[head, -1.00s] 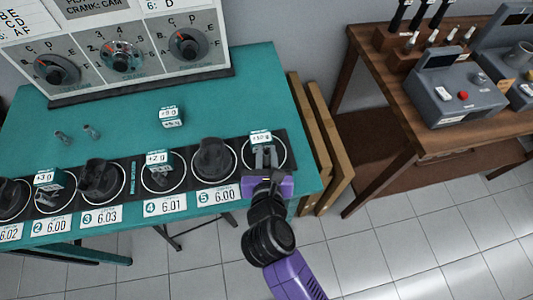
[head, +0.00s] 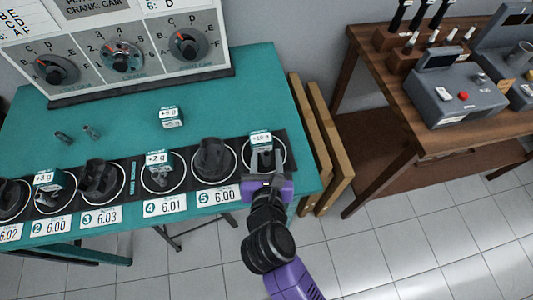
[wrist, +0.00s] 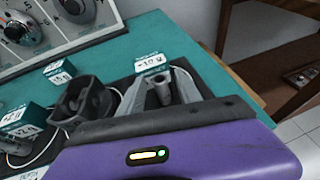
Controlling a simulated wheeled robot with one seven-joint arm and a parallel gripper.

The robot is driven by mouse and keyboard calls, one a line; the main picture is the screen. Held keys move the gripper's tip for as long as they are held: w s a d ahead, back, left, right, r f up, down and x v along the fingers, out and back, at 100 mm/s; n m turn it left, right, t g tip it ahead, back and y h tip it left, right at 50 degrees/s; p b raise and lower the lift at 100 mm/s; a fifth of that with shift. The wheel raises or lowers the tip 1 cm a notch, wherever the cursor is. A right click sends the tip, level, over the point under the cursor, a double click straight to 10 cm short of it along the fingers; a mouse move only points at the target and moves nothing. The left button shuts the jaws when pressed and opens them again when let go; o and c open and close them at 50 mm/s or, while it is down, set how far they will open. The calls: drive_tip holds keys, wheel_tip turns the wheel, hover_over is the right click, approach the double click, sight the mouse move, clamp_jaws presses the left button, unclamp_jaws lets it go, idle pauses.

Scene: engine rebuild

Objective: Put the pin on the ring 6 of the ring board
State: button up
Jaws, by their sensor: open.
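The ring board (head: 132,180) is a dark strip along the front of the teal table. Ring 6 (head: 284,160) is its rightmost white circle; my gripper hides its number tag. My gripper (head: 264,156) is over ring 6, with its two grey fingers spread. In the wrist view a short grey hollow pin (wrist: 163,90) stands, slightly slanted in the picture, between the fingers (wrist: 160,92), with gaps beside it. Its lower end is hard to make out. A teal weight block (head: 260,138), labelled about 10 g, is at the back of ring 6, just beyond the pin.
A dark piston (head: 213,157) stands on ring 5, left of my gripper; it is close in the wrist view (wrist: 86,98). Other rings hold pistons and teal blocks. Two small grey pins (head: 62,136) (head: 91,131) lie further back. The table's right edge is near.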

drive_tip(key=a+v, duration=0.1)
drive_tip(key=v, duration=0.9)
drive_tip(key=shift+s+d+r+b, duration=0.15)
drive_tip(key=shift+s+d+b, duration=0.25)
drive_tip(key=shift+d, duration=0.15)
drive_tip(key=s+d+r+n+t+h, duration=0.2)
drive_tip(key=d+r+n, duration=0.1)
drive_tip(key=d, duration=0.3)
drive_tip(key=s+d+r+n+t+h, duration=0.1)
drive_tip(key=s+d+r+n+h, duration=0.1)
drive_tip(key=d+n, duration=0.3)
drive_tip(key=s+d+r+n+t+h, duration=0.1)
drive_tip(key=s+d+r+n+t, duration=0.15)
drive_tip(key=d, duration=0.45)
drive_tip(key=s+d+f+n+g+y, duration=0.1)
drive_tip(key=s+n+g+y, duration=0.1)
drive_tip(key=s+n, duration=0.5)
drive_tip(key=s+d+f+n+g+y, duration=0.1)
drive_tip(key=s+n, duration=0.6)
drive_tip(key=n, duration=1)
drive_tip(key=shift+d+f+g+y, duration=0.2)
drive_tip(key=shift+d+g+y, duration=0.3)
drive_tip(key=shift+d, duration=0.3)
drive_tip(key=shift+n, duration=0.25)
